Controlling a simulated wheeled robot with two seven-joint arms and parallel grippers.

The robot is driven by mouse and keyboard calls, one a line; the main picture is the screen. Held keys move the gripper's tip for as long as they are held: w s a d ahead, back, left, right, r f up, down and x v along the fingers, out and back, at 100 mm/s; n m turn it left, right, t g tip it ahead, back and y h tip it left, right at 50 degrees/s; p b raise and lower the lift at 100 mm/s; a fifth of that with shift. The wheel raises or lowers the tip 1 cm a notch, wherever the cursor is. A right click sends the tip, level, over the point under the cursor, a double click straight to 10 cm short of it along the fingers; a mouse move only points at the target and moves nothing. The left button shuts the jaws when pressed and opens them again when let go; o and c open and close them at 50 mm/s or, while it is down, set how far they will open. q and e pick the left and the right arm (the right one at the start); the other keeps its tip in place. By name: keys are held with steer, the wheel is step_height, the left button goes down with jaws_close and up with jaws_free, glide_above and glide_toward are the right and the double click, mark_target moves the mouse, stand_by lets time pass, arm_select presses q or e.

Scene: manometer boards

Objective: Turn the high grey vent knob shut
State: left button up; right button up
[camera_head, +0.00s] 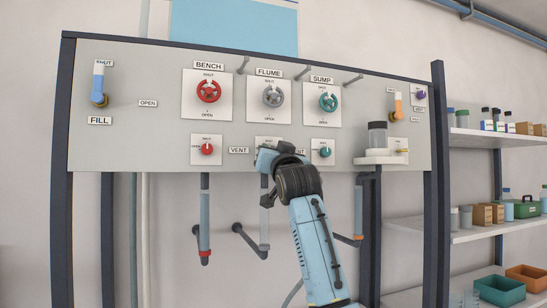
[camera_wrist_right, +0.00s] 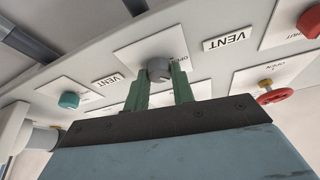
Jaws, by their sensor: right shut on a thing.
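The grey vent knob (camera_wrist_right: 158,70) sits on a white square plate (camera_wrist_right: 128,57) on the board, between two VENT labels. Part of an OPEN mark shows beside it. In the wrist view my right gripper (camera_wrist_right: 160,80) is shut on this knob, one green finger on each side. How far the knob is turned is hard to read. In the head view my right gripper (camera_head: 268,159) is at the board's lower middle and hides the knob; only the plate's top edge (camera_head: 268,139) shows. My left gripper is not in view.
A red knob (camera_head: 207,149) and a teal knob (camera_head: 325,152) flank it. Above are red (camera_head: 208,91), grey (camera_head: 273,96) and teal (camera_head: 329,102) wheels. A jar (camera_head: 377,135) stands on a small ledge at right. Pipes (camera_head: 205,215) hang below the board. Shelves stand far right.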

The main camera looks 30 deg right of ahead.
steer(key=shift+a+m+g+h+p, duration=0.1)
steer(key=shift+m+g+h+p, duration=0.4)
steer(key=shift+m, duration=1.1)
steer(key=shift+d+m+g+h+p, duration=0.1)
steer(key=shift+m+g+h+p, duration=0.35)
steer(key=shift+m, duration=1.15)
steer(key=shift+a+m+g+h+p, duration=0.1)
steer(key=shift+m+g+h+p, duration=0.35)
steer(key=shift+m, duration=1.15)
steer(key=shift+h, duration=0.3)
steer(key=o, duration=1)
